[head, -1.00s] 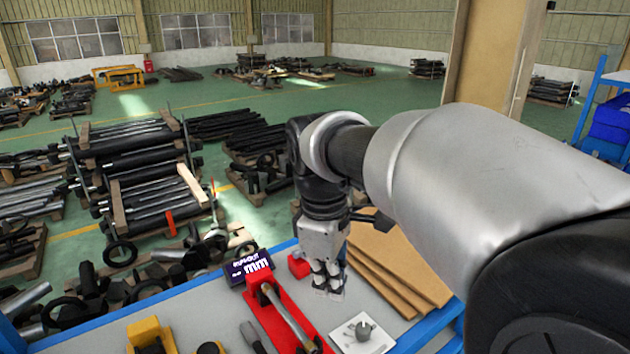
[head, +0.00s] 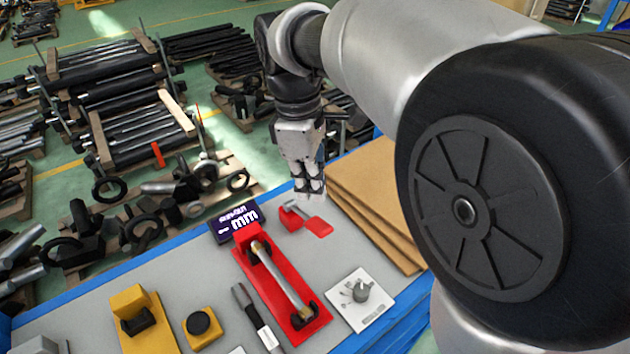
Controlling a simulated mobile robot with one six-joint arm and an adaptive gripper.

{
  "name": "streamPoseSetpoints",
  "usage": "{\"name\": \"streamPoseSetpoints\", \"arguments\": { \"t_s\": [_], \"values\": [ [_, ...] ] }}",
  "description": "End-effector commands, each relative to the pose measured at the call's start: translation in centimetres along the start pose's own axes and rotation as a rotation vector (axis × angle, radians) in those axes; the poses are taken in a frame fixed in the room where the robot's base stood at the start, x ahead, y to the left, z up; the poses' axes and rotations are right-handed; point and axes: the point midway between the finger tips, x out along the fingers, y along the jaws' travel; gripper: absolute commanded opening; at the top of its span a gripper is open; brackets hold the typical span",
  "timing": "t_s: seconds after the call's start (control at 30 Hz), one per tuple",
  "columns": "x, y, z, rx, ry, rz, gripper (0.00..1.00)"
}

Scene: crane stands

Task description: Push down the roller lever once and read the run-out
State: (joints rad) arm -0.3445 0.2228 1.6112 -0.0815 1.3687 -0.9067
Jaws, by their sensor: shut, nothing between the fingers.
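A run-out display (head: 237,221) stands at the back of the bench; it shows a dash-like mark before "mm" and no number I can read. In front of it a red stand (head: 262,292) carries a metal shaft (head: 284,274) lying lengthwise. A small red device with a flat paddle (head: 318,227) and a grey part sits right of the display; it looks like the roller lever, but I cannot make out a roller. My gripper (head: 311,198) points down, shut and empty, just behind and above this device. I cannot tell whether it touches.
A white plate (head: 378,318) with a grey knob lies at the right. A yellow block (head: 133,302), a smaller yellow piece with a black button (head: 199,326) and a dark-handled tool (head: 246,304) lie at the left.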

Motion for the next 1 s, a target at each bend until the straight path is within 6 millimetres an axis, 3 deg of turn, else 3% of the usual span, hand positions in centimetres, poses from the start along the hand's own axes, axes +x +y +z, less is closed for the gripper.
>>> {"name": "streamPoseSetpoints", "arguments": {
  "t_s": [0.5, 1.0],
  "values": [
    [6.2, 0.0, 0.0, 0.0, 0.0, 0.0, 0.0],
    [6.7, 0.0, 0.0, 0.0, 0.0, 0.0, 0.0]
  ]
}}
